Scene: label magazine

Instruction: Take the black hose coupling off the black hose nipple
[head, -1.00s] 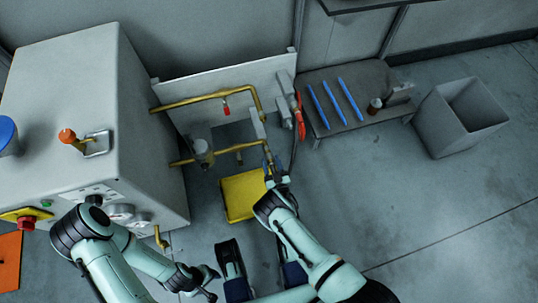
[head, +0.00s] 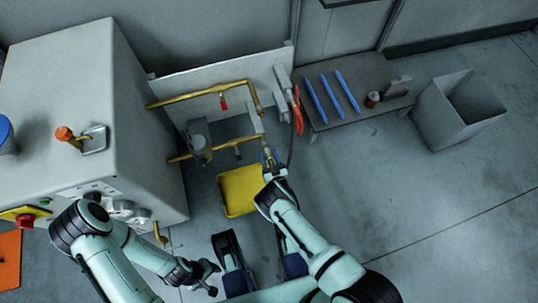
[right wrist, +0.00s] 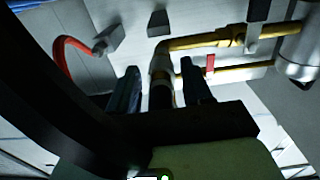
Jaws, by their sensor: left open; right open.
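The black hose coupling (right wrist: 160,98) shows as a dark cylinder in the right wrist view, below a grey pipe elbow (right wrist: 160,62). The black nipple cannot be told apart from it. My right gripper (right wrist: 163,88) is open, with one finger on each side of the dark cylinder; whether they touch it cannot be told. In the head view my right gripper (head: 269,166) is at the lower end of the brass pipework and hides the coupling. My left gripper (head: 212,279) is open and empty, low in the head view, away from the pipes.
Brass pipes (head: 203,99) run from the grey cabinet (head: 75,120) past a back panel. A red hose (head: 298,108) hangs right of them. A yellow box (head: 238,190) lies below. A low bench (head: 318,112) with blue rods and a grey bin (head: 445,125) stand right.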

